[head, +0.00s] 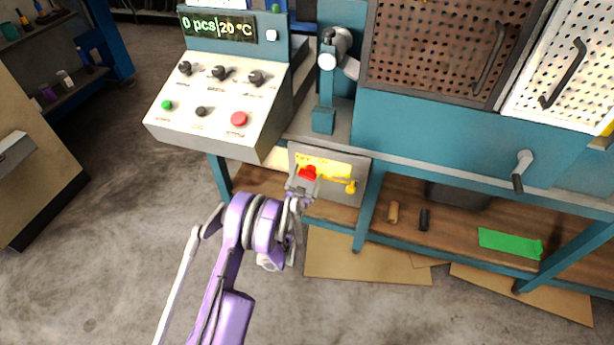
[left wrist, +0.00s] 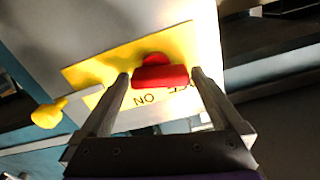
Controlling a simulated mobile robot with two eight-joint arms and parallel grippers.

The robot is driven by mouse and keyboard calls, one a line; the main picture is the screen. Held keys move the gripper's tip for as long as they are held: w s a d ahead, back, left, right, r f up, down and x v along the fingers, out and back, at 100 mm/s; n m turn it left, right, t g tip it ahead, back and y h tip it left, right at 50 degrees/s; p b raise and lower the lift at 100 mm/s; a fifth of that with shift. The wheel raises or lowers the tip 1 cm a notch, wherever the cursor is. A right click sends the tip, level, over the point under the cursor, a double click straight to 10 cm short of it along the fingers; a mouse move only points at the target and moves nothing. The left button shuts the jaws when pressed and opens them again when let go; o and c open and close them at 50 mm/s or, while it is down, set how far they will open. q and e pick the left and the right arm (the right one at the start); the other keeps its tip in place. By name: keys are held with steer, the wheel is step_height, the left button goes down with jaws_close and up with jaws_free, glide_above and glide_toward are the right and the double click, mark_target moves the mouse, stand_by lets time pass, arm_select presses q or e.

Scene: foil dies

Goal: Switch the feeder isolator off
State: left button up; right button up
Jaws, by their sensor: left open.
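The feeder isolator is a red rotary handle (head: 308,173) on a yellow plate (head: 335,167), fixed to a grey box (head: 345,192) under the machine's bench. My right gripper is not in view.
A sloped control panel (head: 215,105) with knobs and a red button stands above left. Cardboard (head: 365,262) lies on the floor.

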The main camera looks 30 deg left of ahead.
arm_select(q)
steer(key=c, duration=1.2)
steer(key=shift+f+n+b, duration=0.1)
steer(key=shift+n+b, duration=0.4)
steer(key=shift+n, duration=0.3)
steer(key=shift+a+n, duration=0.1)
steer(key=shift+n, duration=0.5)
steer(key=o, duration=1.2)
